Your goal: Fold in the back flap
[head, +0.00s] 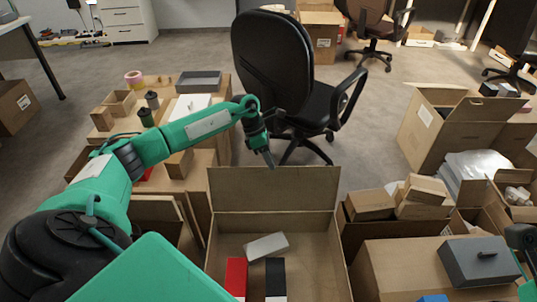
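An open carton (219,252) stands in the middle foreground of the head view. Its back flap (273,188) stands up along the far edge, a flat brown panel that is not folded over the opening. Inside the carton lie a red box (236,277), a black and white box (275,278) and a small grey-white box (266,246). My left gripper (270,160) points down just above the top edge of the back flap, near its middle. Its fingers show as one narrow tip, together and empty. Whether it touches the flap is unclear.
A black office chair (273,68) stands close behind the flap. Left is a table with small boxes and a grey tray (198,80). Right are open cartons (437,142) and a closed carton with a grey box (481,262) on top.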

